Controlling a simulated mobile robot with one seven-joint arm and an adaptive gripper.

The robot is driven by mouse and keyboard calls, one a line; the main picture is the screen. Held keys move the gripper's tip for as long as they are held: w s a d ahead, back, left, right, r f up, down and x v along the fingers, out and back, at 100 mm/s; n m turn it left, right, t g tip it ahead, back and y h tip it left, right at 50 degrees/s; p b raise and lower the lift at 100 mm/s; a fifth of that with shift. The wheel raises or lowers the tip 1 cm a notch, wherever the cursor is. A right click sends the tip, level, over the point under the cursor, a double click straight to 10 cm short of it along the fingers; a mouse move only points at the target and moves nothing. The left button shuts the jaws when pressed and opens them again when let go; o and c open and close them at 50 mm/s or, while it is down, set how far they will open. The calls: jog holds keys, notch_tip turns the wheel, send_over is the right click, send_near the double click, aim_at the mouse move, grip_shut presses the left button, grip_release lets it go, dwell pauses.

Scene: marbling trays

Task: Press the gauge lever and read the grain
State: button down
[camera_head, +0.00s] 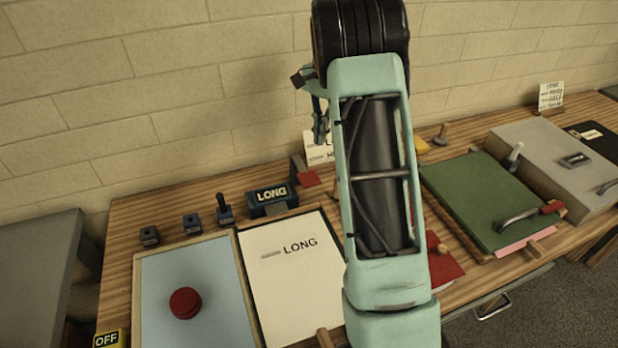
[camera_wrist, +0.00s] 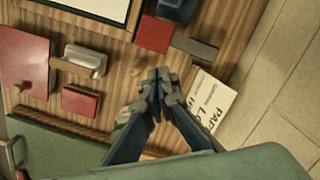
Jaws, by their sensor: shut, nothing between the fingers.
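A dark teal box with a display reading LONG (camera_head: 270,195) stands at the back of the wooden table. A flat red piece (camera_head: 308,178) beside a grey upright plate (camera_head: 297,168) is just right of it; the red piece also shows in the wrist view (camera_wrist: 154,34). I cannot tell for certain which part is the gauge lever. My gripper (camera_head: 320,134) is shut and empty, high near the wall, pointing down. In the wrist view its fingertips (camera_wrist: 160,78) appear beside the red piece, apart from it. My arm hides part of the table.
A printed card (camera_wrist: 212,100) stands against the wall. A white sheet marked LONG (camera_head: 290,285) and a blue tray with a red puck (camera_head: 185,303) lie at left. Small blocks, one with a black peg (camera_head: 224,210), line the back. A green board (camera_head: 490,200) is at right.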

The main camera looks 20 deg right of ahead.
jog(key=shift+d+r, duration=0.1)
jog(key=shift+r, duration=1.05)
